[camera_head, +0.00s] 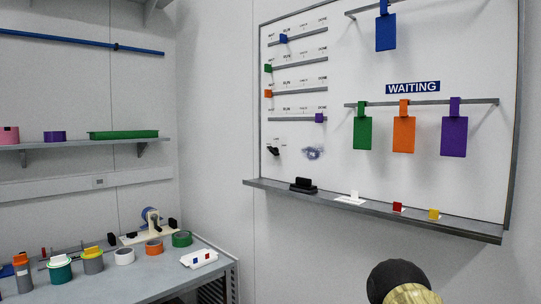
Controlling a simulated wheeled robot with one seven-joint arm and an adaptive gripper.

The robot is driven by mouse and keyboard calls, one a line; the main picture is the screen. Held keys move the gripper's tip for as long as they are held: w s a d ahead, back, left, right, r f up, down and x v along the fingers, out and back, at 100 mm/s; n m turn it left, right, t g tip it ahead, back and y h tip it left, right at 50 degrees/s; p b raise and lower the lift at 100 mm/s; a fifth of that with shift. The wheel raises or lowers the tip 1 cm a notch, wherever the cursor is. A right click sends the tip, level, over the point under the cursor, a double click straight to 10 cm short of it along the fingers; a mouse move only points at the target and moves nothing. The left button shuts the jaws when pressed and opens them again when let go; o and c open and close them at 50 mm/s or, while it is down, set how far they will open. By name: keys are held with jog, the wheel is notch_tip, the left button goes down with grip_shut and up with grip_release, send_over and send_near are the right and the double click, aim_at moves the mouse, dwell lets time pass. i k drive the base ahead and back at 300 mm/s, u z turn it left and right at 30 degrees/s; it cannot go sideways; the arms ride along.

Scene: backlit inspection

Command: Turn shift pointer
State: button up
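A small black pointer (273,150) is on the lower left of the whiteboard (330,180), below the rows of sliders; it looks like the shift pointer. Its small markings are too small to read, so I cannot tell which mark it points to. A dark rounded part with a tan ring at the bottom right looks like part of my arm, below the board's ledge and apart from the pointer. My gripper's fingers are not in view.
The ledge (468,228) under the board carries a black eraser-like block (303,186) and small white, red and yellow pieces. A bench (215,250) with tape rolls and jars stands at left, below a shelf (80,143).

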aim_at(275, 150)
jog(key=z, duration=0.15)
jog(key=k, duration=0.4)
jog(key=u, duration=1.1)
jog(key=i, duration=1.15)
jog(key=z, duration=0.2)
